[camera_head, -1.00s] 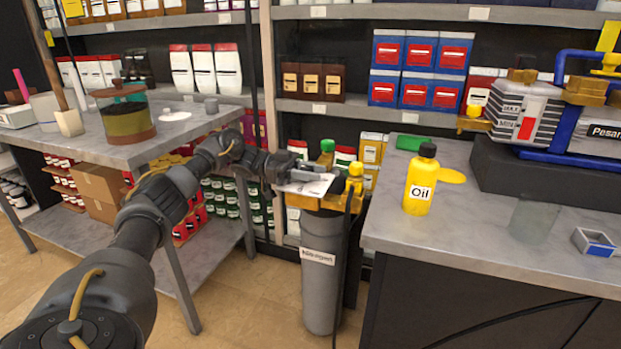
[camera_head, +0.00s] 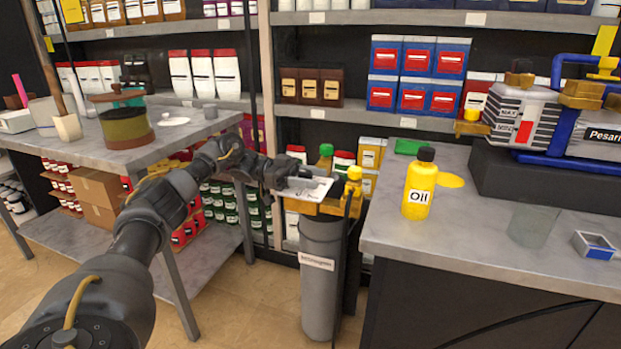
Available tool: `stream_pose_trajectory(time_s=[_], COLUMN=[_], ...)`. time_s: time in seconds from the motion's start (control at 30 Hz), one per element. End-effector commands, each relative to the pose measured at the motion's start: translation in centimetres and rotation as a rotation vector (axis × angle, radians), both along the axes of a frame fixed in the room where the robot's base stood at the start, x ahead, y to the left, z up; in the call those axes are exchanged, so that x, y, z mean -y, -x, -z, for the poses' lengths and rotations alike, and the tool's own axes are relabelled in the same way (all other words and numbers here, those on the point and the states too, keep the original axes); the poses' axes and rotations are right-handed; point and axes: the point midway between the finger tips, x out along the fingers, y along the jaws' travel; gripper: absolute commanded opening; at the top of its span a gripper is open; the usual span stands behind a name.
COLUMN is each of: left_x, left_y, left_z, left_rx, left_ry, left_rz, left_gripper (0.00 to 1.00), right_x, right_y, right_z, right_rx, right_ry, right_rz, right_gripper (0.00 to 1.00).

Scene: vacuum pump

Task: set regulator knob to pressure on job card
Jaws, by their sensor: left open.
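A grey gas cylinder (camera_head: 318,285) with a white label stands on the floor between the two benches. Its brass regulator top (camera_head: 332,206) carries a green knob (camera_head: 326,151) and a yellow fitting (camera_head: 354,174). A white card (camera_head: 306,188) with small print lies at the regulator, too small to read; I take it for the job card. My left gripper (camera_head: 293,180) reaches in from the left and is open at the card, near the green knob. I cannot tell whether it touches either. My right gripper is not in view.
The right bench (camera_head: 470,245) holds a yellow oil bottle (camera_head: 419,185), a glass beaker (camera_head: 533,226), a small blue-grey tray (camera_head: 594,246) and the vacuum pump (camera_head: 560,125). A left bench (camera_head: 185,133) holds a jar (camera_head: 124,120). A dark hose runs beside the cylinder.

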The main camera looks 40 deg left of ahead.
Motion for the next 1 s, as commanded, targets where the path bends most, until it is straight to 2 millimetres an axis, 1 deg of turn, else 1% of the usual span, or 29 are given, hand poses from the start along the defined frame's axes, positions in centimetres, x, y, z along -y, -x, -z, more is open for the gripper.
stream_pose_trajectory(time_s=[0.13, 0.27, 0.5, 0.7, 0.87, 1.0], left_x=[-0.2, -0.9, -3.5, -5.8, -7.7, -9.2], left_y=[0.0, 0.2, 1.0, 1.9, 2.5, 3.0], left_z=[-0.1, -0.1, -0.1, -0.1, -0.1, 0.0], left_rx=[0.001, 0.002, 0.003, 0.002, 0.001, 0.000], left_ry=[0.000, -0.002, -0.002, -0.002, -0.001, 0.001], left_rz=[-0.001, -0.001, -0.004, -0.005, -0.004, -0.004], left_gripper=[0.52, 0.52, 0.52, 0.52, 0.52, 0.52], right_x=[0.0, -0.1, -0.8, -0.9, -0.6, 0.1], right_y=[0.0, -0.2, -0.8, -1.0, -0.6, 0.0], right_z=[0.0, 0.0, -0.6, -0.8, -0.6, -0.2], right_rx=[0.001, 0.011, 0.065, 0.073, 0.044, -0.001], right_ry=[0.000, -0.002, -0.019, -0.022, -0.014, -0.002], right_rz=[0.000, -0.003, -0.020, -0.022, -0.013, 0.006], right_gripper=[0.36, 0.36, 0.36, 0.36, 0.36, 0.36])
